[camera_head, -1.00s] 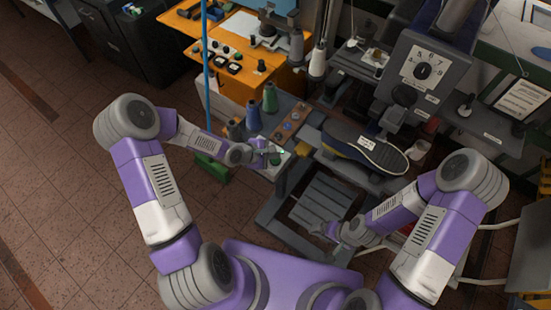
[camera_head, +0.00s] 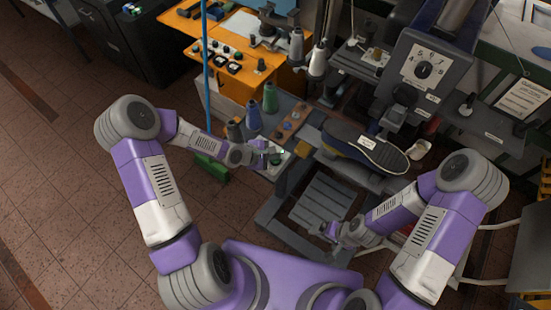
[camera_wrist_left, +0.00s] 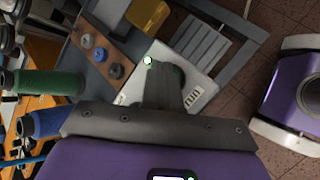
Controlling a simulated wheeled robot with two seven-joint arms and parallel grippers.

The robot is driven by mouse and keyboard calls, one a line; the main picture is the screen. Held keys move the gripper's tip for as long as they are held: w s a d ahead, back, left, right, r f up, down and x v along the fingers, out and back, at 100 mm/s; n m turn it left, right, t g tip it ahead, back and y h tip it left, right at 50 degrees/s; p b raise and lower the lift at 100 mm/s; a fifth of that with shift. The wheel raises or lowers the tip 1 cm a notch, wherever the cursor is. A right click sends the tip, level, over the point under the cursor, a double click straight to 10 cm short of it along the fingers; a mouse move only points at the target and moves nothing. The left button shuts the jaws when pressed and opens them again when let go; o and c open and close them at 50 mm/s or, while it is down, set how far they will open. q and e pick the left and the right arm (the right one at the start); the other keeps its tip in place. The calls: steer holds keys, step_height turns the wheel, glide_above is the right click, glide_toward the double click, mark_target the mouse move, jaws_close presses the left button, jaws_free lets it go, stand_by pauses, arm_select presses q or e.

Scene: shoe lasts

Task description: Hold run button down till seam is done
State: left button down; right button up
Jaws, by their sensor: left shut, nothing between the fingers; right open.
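A dark shoe piece (camera_head: 345,139) with a white label and a pale edge lies under the machine head. The machine's dial plate (camera_head: 421,68) stands behind it. My right gripper (camera_head: 325,230) is open and empty, low in front of the machine.
Thread cones, one green (camera_head: 270,97) and one blue (camera_head: 253,117), stand beside the box. A slatted grey pedal (camera_head: 324,198) is below. An orange bench (camera_head: 240,65) is behind.

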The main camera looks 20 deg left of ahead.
arm_select(q)
steer(key=shift+f+b, duration=0.35)
steer(key=shift+f, duration=0.2)
stand_by(0.5)
steer(key=shift+r, duration=0.1)
stand_by(2.0)
steer(key=shift+r+p, duration=0.9)
steer(key=shift+p, duration=0.05)
steer(key=shift+r, duration=0.1)
step_height(320, 180, up, 5)
steer(key=p, duration=0.4)
stand_by(1.1)
